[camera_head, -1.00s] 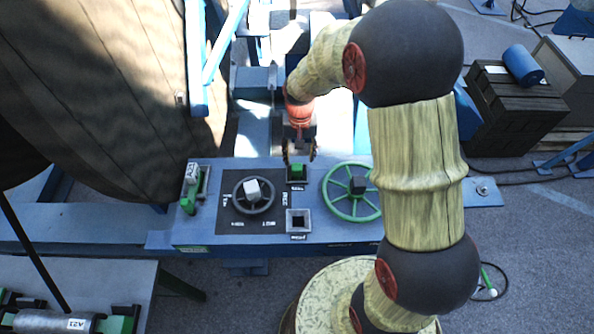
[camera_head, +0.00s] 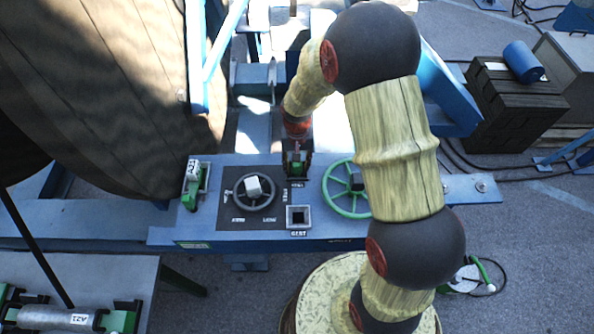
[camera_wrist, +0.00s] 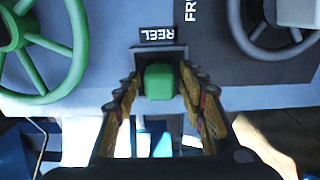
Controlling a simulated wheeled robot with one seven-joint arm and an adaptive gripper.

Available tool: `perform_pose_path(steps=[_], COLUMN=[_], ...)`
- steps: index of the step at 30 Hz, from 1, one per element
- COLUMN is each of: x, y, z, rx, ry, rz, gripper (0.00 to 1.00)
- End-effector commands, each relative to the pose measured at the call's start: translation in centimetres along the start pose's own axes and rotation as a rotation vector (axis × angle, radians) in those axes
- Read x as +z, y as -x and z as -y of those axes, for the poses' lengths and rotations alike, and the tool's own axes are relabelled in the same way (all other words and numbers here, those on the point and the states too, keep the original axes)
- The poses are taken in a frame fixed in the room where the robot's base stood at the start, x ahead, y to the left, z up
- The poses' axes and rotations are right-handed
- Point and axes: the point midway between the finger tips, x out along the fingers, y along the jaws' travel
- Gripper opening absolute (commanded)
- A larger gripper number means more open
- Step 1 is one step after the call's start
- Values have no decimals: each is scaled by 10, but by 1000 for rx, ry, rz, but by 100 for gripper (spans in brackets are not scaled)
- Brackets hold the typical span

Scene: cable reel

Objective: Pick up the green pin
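The green pin (camera_wrist: 159,82) stands in a square socket (camera_wrist: 174,52) marked REEL, seen in the wrist view. It also shows as a small green patch in the head view (camera_head: 297,157), partly covered by my gripper. My gripper (camera_wrist: 160,88) is open, with one finger on each side of the pin. A narrow gap shows between each finger and the pin, so I see no contact. How far down the fingers reach along the pin is hard to tell.
An empty square socket (camera_head: 299,216) lies nearer on the blue panel. A green handwheel (camera_head: 346,189) is to the right and a dark handwheel (camera_head: 268,199) to the left. A large reel (camera_head: 100,95) fills the upper left.

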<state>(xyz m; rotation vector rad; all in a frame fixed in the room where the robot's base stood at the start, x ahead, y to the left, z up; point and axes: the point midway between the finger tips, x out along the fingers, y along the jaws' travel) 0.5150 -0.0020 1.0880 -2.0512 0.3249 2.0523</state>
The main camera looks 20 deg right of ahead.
Motion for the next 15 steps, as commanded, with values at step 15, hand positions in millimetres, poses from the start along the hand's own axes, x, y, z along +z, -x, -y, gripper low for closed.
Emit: perform_pose_path(steps=[15], x=[0], y=[0], z=[0], rx=[0], ry=[0], rz=[0], gripper=[9])
